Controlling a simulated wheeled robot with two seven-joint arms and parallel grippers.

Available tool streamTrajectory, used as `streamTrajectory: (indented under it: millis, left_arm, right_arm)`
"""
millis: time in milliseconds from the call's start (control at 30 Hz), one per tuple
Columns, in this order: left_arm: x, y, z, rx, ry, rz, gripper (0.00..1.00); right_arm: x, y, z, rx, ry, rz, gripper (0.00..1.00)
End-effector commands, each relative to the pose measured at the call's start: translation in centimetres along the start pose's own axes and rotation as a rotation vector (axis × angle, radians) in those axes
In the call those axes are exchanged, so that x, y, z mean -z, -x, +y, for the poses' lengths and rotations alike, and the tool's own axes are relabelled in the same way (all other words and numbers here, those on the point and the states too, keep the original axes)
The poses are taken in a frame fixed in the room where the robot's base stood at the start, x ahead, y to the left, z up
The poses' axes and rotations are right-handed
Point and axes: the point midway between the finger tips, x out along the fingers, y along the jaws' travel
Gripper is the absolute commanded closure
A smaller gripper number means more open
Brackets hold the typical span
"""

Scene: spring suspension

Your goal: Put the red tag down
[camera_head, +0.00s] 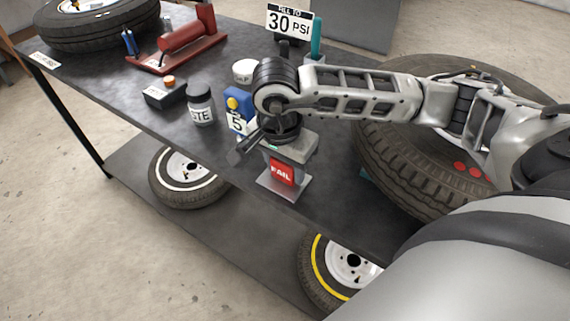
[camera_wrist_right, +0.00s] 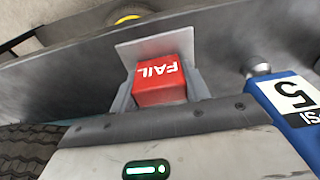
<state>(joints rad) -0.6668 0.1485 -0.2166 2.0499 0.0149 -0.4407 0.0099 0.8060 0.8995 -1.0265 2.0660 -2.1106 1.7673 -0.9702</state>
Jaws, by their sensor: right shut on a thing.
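The red tag (camera_head: 282,172) is a small red block with white FAIL lettering. It is near the front edge of the dark table (camera_head: 330,195), in front of a light grey metal piece (camera_head: 270,187). My right gripper (camera_head: 284,168) reaches down from above and is shut on the tag. In the right wrist view the tag (camera_wrist_right: 160,82) sits between the two grey fingers, with the flat grey metal piece (camera_wrist_right: 155,46) just beyond it. I cannot tell whether the tag touches that piece. My left gripper is not in view.
A blue gauge marked 5 (camera_head: 238,108) stands close to the gripper; it also shows in the wrist view (camera_wrist_right: 298,112). A paste jar (camera_head: 200,104), black box (camera_head: 165,92) and red tool (camera_head: 180,45) are farther left. A large tyre (camera_head: 400,170) lies right. Tyres rest below.

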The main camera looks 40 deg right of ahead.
Motion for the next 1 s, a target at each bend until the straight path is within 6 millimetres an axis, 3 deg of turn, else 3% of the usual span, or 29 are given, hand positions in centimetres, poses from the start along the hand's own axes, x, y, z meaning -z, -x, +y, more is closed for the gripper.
streamTrajectory:
  millis: [133,167,233,667,1000]
  left_arm:
    - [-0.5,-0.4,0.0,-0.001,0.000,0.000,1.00]
    - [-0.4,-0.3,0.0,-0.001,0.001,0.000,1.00]
    - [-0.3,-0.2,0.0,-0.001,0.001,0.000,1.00]
    - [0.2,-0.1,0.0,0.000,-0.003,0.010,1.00]
    - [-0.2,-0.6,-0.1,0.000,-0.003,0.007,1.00]
  right_arm:
    - [0.0,-0.5,0.0,0.001,0.000,0.000,0.75]
    - [0.0,-0.3,0.0,0.001,0.000,0.000,0.48]
    - [0.0,-0.3,0.0,0.000,-0.001,0.000,0.31]
    - [0.0,0.8,-0.1,0.005,-0.001,0.000,0.31]
    - [0.1,8.0,-0.1,0.008,0.001,0.002,0.31]
